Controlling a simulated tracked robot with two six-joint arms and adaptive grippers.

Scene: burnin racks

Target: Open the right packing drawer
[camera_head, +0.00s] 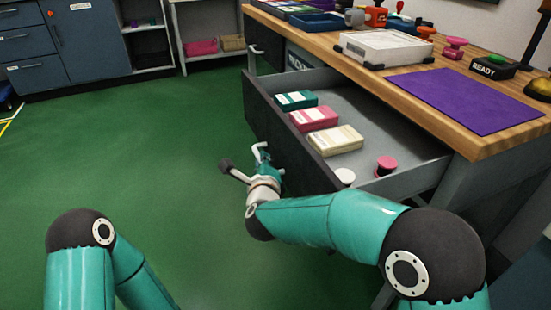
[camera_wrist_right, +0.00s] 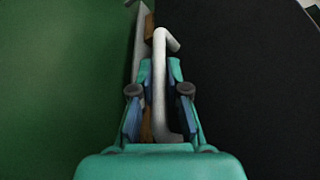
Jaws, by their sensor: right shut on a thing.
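The right packing drawer (camera_head: 390,130) is pulled well out from under the wooden bench in the head view. It has a dark front and grey inner walls. Inside it lie a green box (camera_head: 296,99), a pink box (camera_head: 314,118) and a cream box (camera_head: 335,140), with a pink-topped stamp-like item and a white-topped one near the right end. My right gripper (camera_head: 262,160) is at the outer side of the drawer front. The right wrist view shows its fingers shut on the pale drawer handle (camera_wrist_right: 160,90), beside the dark front. Of my left arm only links show; its gripper is out of view.
The wooden bench top (camera_head: 325,43) holds a white tray (camera_head: 386,47), a purple mat (camera_head: 465,98), a READY button box (camera_head: 488,67) and several stamps. Dark cabinets (camera_head: 80,45) and shelves stand at the back left. The green floor (camera_head: 150,130) left of the drawer is clear.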

